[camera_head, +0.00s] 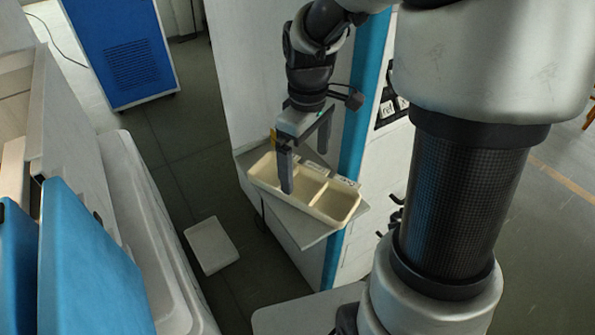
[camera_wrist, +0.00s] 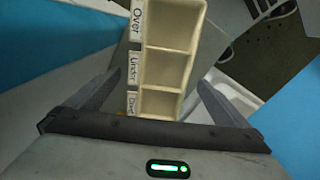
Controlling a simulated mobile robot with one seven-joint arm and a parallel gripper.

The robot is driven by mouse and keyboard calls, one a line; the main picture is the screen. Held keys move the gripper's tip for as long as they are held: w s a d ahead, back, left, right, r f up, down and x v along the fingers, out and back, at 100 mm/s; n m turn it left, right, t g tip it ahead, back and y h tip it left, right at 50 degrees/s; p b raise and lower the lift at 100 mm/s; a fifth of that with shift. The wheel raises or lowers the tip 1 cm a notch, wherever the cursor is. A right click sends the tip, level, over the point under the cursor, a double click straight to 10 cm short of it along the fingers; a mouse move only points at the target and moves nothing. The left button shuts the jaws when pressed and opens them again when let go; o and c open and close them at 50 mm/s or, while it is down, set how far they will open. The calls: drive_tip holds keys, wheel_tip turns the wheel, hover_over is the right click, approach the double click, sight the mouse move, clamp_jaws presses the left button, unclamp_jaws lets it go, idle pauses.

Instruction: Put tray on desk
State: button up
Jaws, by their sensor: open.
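The tray (camera_head: 338,204) is cream, long and divided into three compartments, which look empty. It rests on a small grey shelf (camera_head: 305,233) fixed to a white cabinet, set at an angle to the shelf. In the wrist view the tray (camera_wrist: 166,70) runs away from me, with labels such as "Over" and "Under" along its left side. My gripper (camera_head: 305,170) is open and points down at the tray's left part. In the wrist view my gripper (camera_wrist: 158,82) has one finger on each side of the tray's near end. I cannot tell if they touch it. No desk is clearly identifiable.
The white cabinet with a blue edge strip (camera_head: 362,85) stands right behind the shelf. A white and blue machine (camera_head: 150,225) fills the left. A white slab (camera_head: 211,245) lies low between them. A blue cabinet (camera_head: 125,50) stands at the back left. Floor between is mostly clear.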

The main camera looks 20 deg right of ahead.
sight(305, 186)
wheel_tip(305, 186, down, 4)
drive_tip(key=shift+w+f, duration=0.1)
drive_tip(key=shift+f, duration=0.1)
drive_tip(key=shift+r, duration=0.1)
drive_tip(key=c, duration=1)
